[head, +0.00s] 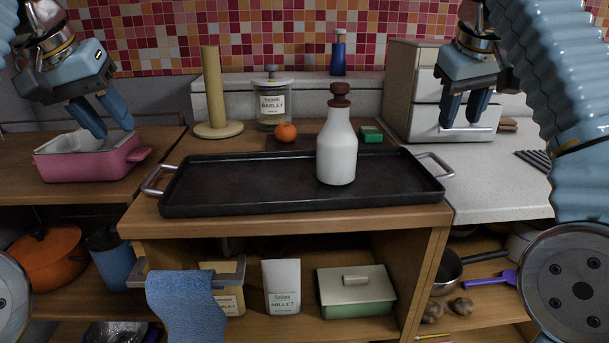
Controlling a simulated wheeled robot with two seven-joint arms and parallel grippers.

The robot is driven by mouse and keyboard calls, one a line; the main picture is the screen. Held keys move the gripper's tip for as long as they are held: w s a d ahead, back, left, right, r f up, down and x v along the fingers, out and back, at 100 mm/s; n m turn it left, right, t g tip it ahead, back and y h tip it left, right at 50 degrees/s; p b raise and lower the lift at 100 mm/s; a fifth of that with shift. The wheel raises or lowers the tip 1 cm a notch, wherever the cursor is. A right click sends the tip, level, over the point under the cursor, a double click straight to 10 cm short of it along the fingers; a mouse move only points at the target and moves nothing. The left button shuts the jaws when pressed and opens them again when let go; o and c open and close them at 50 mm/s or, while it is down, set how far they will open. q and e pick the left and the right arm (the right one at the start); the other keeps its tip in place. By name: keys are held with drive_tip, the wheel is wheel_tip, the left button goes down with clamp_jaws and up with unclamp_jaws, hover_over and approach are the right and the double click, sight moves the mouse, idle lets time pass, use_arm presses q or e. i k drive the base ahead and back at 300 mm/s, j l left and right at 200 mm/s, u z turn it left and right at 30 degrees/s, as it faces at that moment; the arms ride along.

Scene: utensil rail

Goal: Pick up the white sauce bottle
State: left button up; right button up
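The white sauce bottle (337,152) has a dark brown stopper and stands upright on the right part of a black griddle tray (240,184) on the wooden counter. My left gripper (116,131) is open and empty at the left, over or just behind a pink baking dish (80,166). My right gripper (463,124) is open and empty at the right, in front of a white drawer box; it is to the right of the bottle and apart from it.
Behind the tray are a paper-towel stand (212,95), a barley jar (271,104), an orange (285,133) and a green block (371,134). A blue bottle (338,53) stands on the back ledge. The tray's left and middle are bare. A blue towel (184,303) hangs below.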

sight(337, 142)
drive_tip(key=k+j, duration=0.3)
drive_tip(key=k, duration=0.15)
drive_tip(key=k+j, duration=0.3)
drive_tip(key=k, duration=0.15)
